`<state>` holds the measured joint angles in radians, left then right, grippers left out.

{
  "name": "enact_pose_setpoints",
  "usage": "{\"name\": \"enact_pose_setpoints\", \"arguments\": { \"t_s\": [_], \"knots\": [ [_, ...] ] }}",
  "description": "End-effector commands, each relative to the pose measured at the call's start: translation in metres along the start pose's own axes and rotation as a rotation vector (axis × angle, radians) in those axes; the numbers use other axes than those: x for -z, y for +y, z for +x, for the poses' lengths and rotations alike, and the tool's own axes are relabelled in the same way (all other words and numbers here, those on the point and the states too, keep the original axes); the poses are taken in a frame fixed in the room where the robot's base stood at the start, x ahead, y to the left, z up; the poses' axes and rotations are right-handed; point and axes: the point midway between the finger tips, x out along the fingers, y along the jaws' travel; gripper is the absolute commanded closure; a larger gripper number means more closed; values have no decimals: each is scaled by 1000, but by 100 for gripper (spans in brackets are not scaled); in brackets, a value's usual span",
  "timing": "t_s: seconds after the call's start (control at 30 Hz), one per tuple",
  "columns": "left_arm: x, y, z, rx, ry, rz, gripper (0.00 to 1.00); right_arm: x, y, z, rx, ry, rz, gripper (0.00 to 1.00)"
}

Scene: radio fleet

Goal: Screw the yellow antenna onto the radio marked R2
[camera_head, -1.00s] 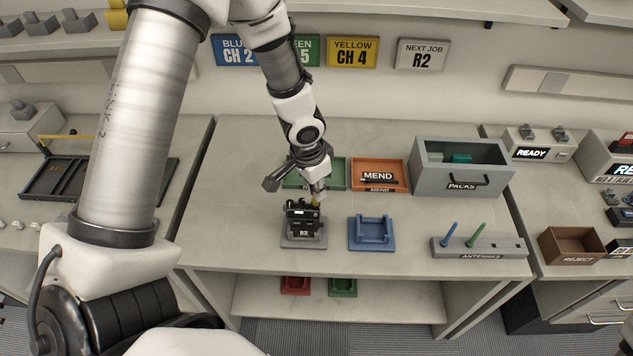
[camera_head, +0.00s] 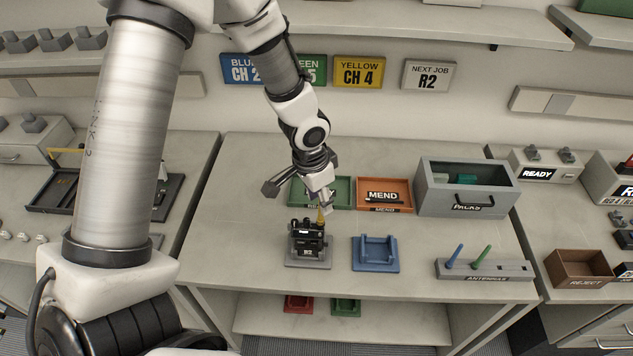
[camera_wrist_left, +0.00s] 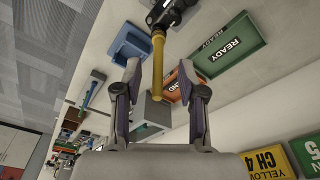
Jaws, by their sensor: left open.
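The black radio marked R2 (camera_head: 308,241) stands on a grey stand (camera_head: 307,262) on the bench. The yellow antenna (camera_head: 320,214) stands upright on top of the radio; whether its thread is fully seated cannot be seen. In the left wrist view the antenna (camera_wrist_left: 158,60) runs from the radio (camera_wrist_left: 165,14) down between my fingers, with its free end toward the palm. My left gripper (camera_head: 324,203) is above the radio at the antenna's top. In the wrist view its fingers (camera_wrist_left: 160,72) are open, with a gap on both sides of the antenna. My right gripper is not in view.
A blue cradle (camera_head: 376,252) stands empty right of the radio. The antenna rack (camera_head: 500,269) holds a blue and a green antenna. Behind are the green tray (camera_head: 343,190), orange MEND tray (camera_head: 402,186) and grey PACKS box (camera_head: 431,199). The bench's left side is clear.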

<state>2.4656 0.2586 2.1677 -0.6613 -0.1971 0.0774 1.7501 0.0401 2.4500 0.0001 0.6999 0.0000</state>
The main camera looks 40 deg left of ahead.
Motion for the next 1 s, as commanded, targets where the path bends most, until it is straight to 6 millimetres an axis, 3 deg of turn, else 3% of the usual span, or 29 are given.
{"name": "enact_pose_setpoints", "arguments": {
  "t_s": [0.2, 0.37, 0.53, 0.7, 1.0],
  "knots": [
    [1, 0, -56, -1, 5, 0, 60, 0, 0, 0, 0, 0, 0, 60],
    [0, -1, -74, 0, -3, 0, 58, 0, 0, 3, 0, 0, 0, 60],
    [7, 0, -33, 9, -127, -4, 58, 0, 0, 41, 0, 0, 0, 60],
    [8, 2, -27, 0, -152, -4, 58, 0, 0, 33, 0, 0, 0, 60],
    [-1, 2, 25, 1, -152, -4, 58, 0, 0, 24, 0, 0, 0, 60]
  ]
}}
